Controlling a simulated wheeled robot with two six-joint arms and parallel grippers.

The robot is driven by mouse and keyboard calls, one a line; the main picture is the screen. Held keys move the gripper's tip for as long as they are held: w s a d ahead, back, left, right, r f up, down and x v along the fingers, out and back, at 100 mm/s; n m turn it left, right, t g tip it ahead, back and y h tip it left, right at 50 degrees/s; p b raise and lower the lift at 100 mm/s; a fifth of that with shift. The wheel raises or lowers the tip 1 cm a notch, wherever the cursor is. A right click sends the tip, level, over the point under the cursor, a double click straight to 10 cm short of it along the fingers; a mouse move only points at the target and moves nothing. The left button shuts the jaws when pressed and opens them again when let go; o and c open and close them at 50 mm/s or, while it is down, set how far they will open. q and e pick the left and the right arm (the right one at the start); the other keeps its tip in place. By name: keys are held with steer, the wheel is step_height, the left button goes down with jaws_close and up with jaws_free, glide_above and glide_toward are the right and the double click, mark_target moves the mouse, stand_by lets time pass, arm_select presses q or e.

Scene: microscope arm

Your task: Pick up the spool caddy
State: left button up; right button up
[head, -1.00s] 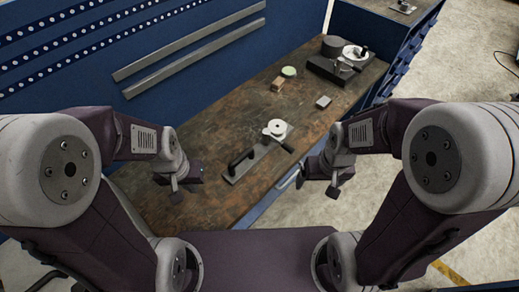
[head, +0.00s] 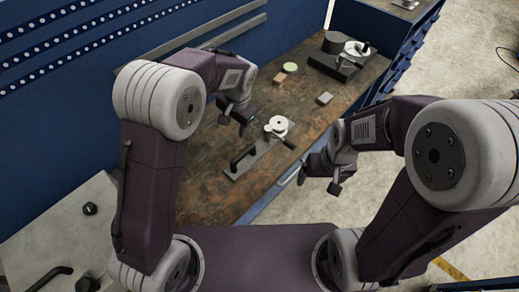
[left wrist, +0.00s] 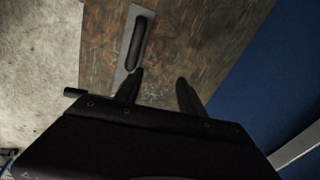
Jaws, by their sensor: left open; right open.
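What I take for the spool caddy is a flat grey metal plate (head: 262,156) lying on the brown workbench. It has a black bar handle at its near left end, and a white round spool (head: 278,125) with a dark crank at its far end. My left gripper (head: 233,122) is open and empty, above the bench just left of the spool. In the left wrist view its fingers (left wrist: 159,90) are apart, and the plate with its black handle (left wrist: 136,42) shows beyond and left of them. The spool is hidden there. My right gripper (head: 318,182) is open and empty, off the bench's front edge.
A dark-based device (head: 335,66) with a white disc stands at the back right.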

arm_select(q)
steer(key=m, duration=0.1)
glide_above(249, 147)
steer(key=s+d, duration=0.1)
steer(key=s+d+x, duration=0.1)
steer(key=x, duration=0.3)
steer(key=f, duration=0.1)
steer(key=a+f, duration=0.1)
steer(key=f, duration=0.1)
steer(key=shift+a+f, duration=0.1)
steer(key=shift+f, duration=0.1)
steer(key=shift+w+f+p, duration=0.3)
steer(key=shift+f, duration=0.15)
steer(key=p+x, duration=0.1)
steer(key=x, duration=0.3)
steer(key=shift+s+f, duration=0.15)
steer(key=shift+f, duration=0.35)
jaws_close()
arm_select(e)
steer(key=shift+s+r, duration=0.2)
steer(key=shift+r, duration=0.6)
